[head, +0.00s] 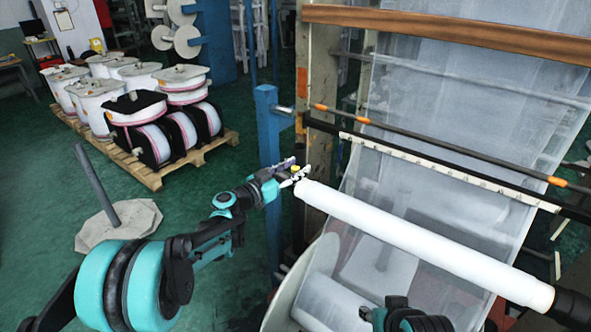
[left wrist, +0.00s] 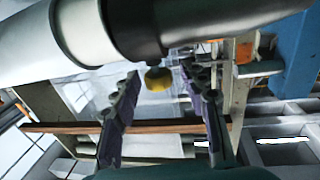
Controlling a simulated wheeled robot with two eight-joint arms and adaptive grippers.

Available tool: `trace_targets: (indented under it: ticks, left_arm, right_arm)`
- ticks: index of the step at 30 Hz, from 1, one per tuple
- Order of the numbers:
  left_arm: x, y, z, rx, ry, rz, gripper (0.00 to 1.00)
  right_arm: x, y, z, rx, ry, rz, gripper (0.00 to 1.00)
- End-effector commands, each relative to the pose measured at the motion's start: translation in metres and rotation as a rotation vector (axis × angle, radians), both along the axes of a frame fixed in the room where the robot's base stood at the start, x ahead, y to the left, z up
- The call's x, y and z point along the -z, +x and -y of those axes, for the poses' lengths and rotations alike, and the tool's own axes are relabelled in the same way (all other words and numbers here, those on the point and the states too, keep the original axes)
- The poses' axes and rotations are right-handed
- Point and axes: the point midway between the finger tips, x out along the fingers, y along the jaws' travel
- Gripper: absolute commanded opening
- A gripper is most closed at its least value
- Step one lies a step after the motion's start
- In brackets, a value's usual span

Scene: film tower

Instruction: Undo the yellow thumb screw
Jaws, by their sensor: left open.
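The yellow thumb screw (left wrist: 158,79) shows in the left wrist view, just below the dark collar (left wrist: 130,28) at the end of the white roller. In the head view the screw is a small yellow spot (head: 295,168) at the roller's left end, partly hidden by my fingers. My left gripper (head: 288,173) is open at that end. In the left wrist view its two purple-grey fingers (left wrist: 162,82) stand apart, one on each side of the screw, with visible gaps. The white roller (head: 420,238) runs down to the right. My right gripper's fingers are not visible.
A blue post (head: 268,130) stands close behind my left gripper. A film sheet (head: 440,110) hangs behind the roller, and a large film reel (head: 325,290) sits below it. A pallet (head: 150,172) with several reels stands at the left. A grey pole on a base (head: 120,222) stands nearer.

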Motion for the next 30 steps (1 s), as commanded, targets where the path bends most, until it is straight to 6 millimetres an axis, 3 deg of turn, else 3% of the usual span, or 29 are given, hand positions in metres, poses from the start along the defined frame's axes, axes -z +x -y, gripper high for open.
trace_targets:
  ticks: [7,12,30]
  left_arm:
    - [-0.0003,0.0007,0.001,0.0,0.0,0.0,0.44]
    - [-0.0003,0.0006,0.0009,0.0,0.0,0.0,0.0]
    - [-0.0003,-0.0005,0.0022,-0.087,0.0,0.0,0.0]
  right_arm:
    - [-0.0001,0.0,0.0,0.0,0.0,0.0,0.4]
    - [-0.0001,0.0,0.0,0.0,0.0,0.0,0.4]
    - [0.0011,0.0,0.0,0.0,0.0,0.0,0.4]
